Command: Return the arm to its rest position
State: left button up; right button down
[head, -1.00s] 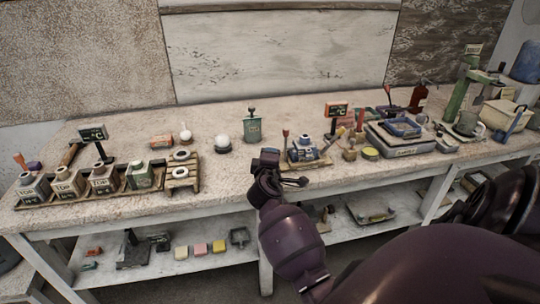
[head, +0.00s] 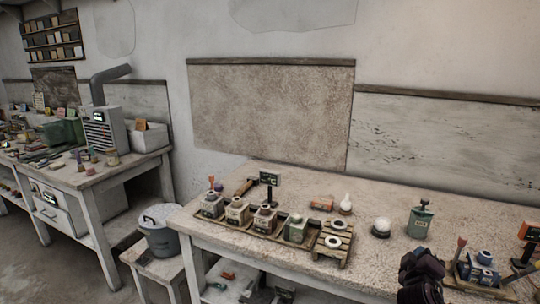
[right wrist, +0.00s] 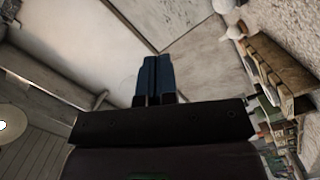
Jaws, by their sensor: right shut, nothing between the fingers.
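My right gripper (head: 422,268) shows at the lower right of the head view, in front of the workbench's front edge. In the right wrist view its two dark blue fingers (right wrist: 155,78) are together with nothing between them. A white plaster sphere (head: 382,225) sits on a dark base on the bench, up and left of the gripper. My left gripper is not in view.
The speckled workbench (head: 330,278) carries a tray of several labelled jars (head: 236,210), a wooden rack (head: 331,243) and a green canister (head: 420,221). A lidded grey pot (head: 160,232) stands on a low stool at left. A second bench (head: 95,175) is beyond it.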

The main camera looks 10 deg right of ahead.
jog(key=s+a+f+m+t+y, duration=0.1)
jog(key=s+a+f+m+y, duration=0.2)
jog(key=s+a+f+y, duration=0.75)
jog(key=s+a+f+g, duration=0.1)
jog(key=s+a+f, duration=0.2)
jog(key=s+f, duration=0.2)
jog(key=s+a+f+g, duration=0.2)
jog(key=s+f, duration=0.4)
jog(key=s, duration=0.5)
jog(key=shift+s+a+m, duration=0.4)
